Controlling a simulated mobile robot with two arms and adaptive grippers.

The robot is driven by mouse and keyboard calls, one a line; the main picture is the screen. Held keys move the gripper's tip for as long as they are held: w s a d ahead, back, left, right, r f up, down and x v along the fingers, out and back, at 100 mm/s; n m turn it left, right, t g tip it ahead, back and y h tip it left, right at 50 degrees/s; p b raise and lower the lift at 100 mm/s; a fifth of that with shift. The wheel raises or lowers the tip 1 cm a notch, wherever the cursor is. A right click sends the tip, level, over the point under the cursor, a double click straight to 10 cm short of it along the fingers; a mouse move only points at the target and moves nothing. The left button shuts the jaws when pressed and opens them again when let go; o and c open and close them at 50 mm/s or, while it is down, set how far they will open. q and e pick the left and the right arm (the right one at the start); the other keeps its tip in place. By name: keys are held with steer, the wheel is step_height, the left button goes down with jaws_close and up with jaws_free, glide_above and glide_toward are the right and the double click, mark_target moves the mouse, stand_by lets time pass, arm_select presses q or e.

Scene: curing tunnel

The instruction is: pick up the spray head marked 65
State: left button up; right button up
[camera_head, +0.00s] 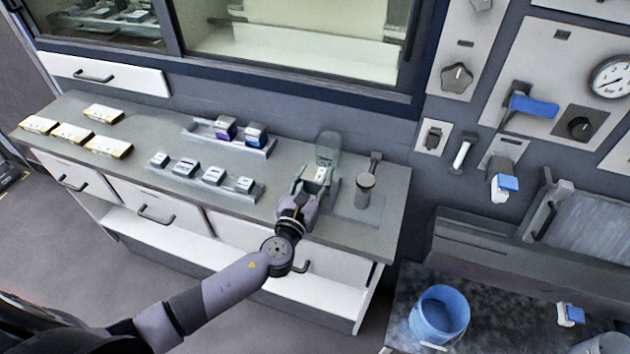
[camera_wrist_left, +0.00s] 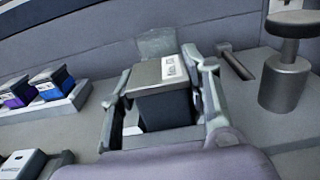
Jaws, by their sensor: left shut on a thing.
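My left gripper (camera_head: 314,184) reaches over the counter and is shut on a dark block with a grey top and a small white label (camera_wrist_left: 160,95). In the left wrist view the fingers (camera_wrist_left: 165,100) stand on both sides of this block. It looks like a spray head, but I cannot read the number on its label. I cannot tell whether it touches the counter. A purple spray head (camera_head: 225,127) and a blue one (camera_head: 255,135) sit in the back rack. My right gripper is not in view.
A grey-green upright piece (camera_head: 328,143) stands just behind the gripper. A grey cylinder with a knobbed post (camera_head: 365,188) is to its right. Several grey-topped blocks (camera_head: 185,167) sit in the front rack, left. Several flat boxes (camera_head: 72,133) lie at the far left. The counter's front edge (camera_head: 235,213) is clear.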

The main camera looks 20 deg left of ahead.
arm_select(q)
steer(key=c, duration=0.5)
steer(key=shift+r, duration=0.1)
jaws_close()
steer(key=shift+r, duration=0.1)
